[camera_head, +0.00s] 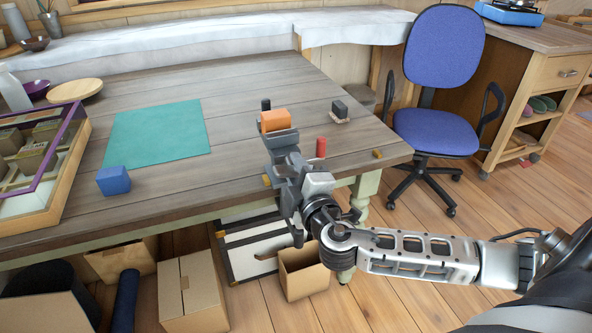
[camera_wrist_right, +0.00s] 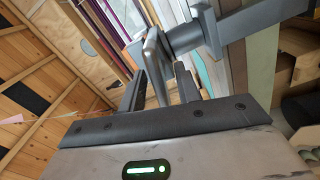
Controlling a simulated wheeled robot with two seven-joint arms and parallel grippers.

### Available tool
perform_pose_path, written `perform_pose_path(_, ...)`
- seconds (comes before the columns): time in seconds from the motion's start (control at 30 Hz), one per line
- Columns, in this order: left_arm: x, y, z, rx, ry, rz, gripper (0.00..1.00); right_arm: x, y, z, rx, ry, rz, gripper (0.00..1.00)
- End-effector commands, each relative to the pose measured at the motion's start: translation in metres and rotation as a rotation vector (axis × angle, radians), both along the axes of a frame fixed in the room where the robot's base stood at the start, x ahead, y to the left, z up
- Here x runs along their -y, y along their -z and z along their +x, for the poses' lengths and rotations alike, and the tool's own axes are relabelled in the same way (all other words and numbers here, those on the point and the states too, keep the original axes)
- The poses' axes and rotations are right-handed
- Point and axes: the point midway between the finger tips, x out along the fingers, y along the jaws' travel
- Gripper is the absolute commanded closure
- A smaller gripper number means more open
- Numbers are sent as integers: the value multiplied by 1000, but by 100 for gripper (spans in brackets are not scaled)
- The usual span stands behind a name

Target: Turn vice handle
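A grey vice (camera_head: 281,140) is fixed at the front edge of the wooden table, with an orange block (camera_head: 274,120) at its top. My right gripper (camera_head: 293,172) is at the front of the vice, below the tabletop level. In the right wrist view, the grey bar of the vice handle (camera_wrist_right: 155,62) lies between the two fingers of my right gripper (camera_wrist_right: 161,92). The fingers stand apart, and a gap shows between the bar and the right finger. Contact with the left finger cannot be told. In the head view my gripper mostly hides the handle. My left gripper is not in view.
A red cylinder (camera_head: 321,147) stands close right of the vice. A dark block (camera_head: 339,108), a blue block (camera_head: 113,180) and a green mat (camera_head: 158,133) are on the table (camera_head: 235,85). Open cardboard boxes (camera_head: 303,272) stand below. A blue chair (camera_head: 443,50) is at right.

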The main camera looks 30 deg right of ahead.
Motion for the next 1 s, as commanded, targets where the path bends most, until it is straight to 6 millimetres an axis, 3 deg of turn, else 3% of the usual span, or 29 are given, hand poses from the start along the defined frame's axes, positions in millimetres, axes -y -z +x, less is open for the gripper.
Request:
perform_pose_path(0.1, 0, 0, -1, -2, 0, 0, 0, 0, 0, 0, 0, 0, 1, 67)
perform_pose_path(0.2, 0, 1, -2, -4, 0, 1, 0, 0, 0, 0, 0, 0, 1, 95)
perform_pose_path(0.23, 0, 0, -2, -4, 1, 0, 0, 0, 0, 0, 0, 0, 1, 100)
perform_pose_path(0.83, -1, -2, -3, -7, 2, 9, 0, 0, 0, -1, -27, 0, -113, 100)
perform_pose_path(0.87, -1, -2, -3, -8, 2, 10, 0, 0, 0, -1, -27, 0, -113, 80)
perform_pose_path(0.9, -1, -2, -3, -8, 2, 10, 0, 0, 0, -1, -27, 0, -113, 69)
perform_pose_path(1.0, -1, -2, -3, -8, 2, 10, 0, 0, 0, -1, -27, 0, -112, 67)
